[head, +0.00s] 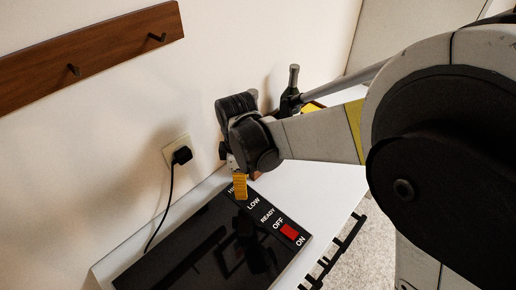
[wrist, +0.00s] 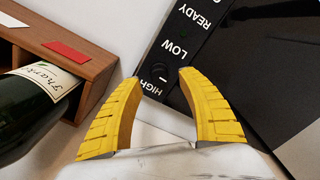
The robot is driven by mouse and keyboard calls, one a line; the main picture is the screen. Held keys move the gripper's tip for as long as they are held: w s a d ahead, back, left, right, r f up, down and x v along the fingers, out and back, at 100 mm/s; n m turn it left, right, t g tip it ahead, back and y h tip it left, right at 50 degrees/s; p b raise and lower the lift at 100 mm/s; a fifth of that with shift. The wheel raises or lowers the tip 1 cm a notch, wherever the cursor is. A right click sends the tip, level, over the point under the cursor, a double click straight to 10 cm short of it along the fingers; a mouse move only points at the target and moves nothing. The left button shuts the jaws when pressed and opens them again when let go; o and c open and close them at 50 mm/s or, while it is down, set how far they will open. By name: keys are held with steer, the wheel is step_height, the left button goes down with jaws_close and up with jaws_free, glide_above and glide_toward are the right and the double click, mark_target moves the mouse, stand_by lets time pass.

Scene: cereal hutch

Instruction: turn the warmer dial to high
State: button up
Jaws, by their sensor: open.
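The warmer is a flat black glossy panel (head: 185,255) on the white counter, with a lettered strip reading HIGH, LOW, READY, OFF and ON. A red switch (head: 289,231) sits between OFF and ON. My gripper (head: 240,192) is over the HIGH end of the strip, pointing down, and hides the dial in the head view. In the wrist view the dial, a small dark round knob (wrist: 159,72), shows beside the HIGH and LOW lettering. My gripper's yellow fingers (wrist: 160,77) are open, one tip on each side of the dial. I cannot tell whether they touch it.
A wooden rack (wrist: 95,78) holding a dark bottle (wrist: 28,110) stands close to the left in the wrist view. A black plug (head: 182,155) with a hanging cord is in the wall socket. A wooden rail with hooks (head: 90,55) is on the wall above.

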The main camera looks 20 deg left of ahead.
steer(key=shift+f+b, duration=0.5)
steer(key=shift+f, duration=1.35)
jaws_close()
